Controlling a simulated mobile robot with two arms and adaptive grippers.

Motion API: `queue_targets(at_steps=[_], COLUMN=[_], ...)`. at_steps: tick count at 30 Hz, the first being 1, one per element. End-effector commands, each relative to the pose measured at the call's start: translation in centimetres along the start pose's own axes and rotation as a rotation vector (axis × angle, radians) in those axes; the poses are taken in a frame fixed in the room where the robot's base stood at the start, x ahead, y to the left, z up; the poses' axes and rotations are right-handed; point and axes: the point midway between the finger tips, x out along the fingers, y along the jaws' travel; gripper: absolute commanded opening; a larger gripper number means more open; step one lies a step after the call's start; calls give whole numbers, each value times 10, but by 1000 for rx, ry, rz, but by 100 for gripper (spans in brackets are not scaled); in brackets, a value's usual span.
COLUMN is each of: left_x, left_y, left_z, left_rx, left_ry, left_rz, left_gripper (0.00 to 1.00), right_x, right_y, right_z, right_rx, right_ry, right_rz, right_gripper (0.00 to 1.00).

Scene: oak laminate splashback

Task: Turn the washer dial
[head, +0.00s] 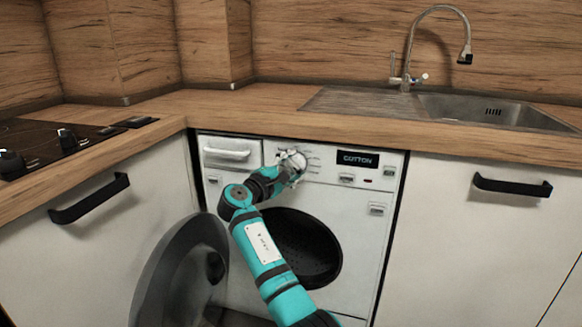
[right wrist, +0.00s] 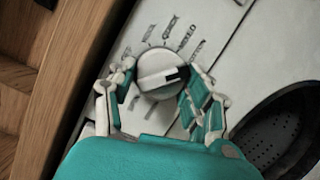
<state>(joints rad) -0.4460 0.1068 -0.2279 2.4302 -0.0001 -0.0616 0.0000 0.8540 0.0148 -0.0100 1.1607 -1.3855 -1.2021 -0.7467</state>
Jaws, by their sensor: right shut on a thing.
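The white washer (head: 358,230) stands under the counter, and its display (head: 358,159) reads COTTON. Its round dial (right wrist: 158,70) is white with a raised grip bar and a dark mark toward the right in the right wrist view. Printed programme words ring it. My right gripper (head: 290,168) is at the dial, with one finger on each side, shut on it. In the head view the gripper hides most of the dial. My left gripper is not in view.
The washer's round door (head: 180,272) stands open to the left, beside the dark drum opening (head: 310,250). A detergent drawer (head: 228,153) is left of the dial. A wooden counter (head: 240,108) runs above, with a hob (head: 40,140) at left and a sink (head: 490,112) at right.

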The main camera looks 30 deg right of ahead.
Motion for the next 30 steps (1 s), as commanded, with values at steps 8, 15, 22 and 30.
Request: queue_targets(at_steps=[8, 15, 22, 30], left_x=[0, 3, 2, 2], left_y=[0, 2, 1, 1], left_z=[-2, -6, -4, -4], left_rx=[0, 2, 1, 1], left_ry=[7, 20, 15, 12], left_rz=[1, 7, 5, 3], left_gripper=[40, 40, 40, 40], right_x=[0, -2, -34, -91], right_y=[-1, 0, -1, -1], right_z=[0, 0, -1, -1], right_rx=[0, -1, 0, 0], right_ry=[0, 1, 4, 3], right_rz=[-2, 0, -1, -2], right_gripper=[75, 75, 75, 75])
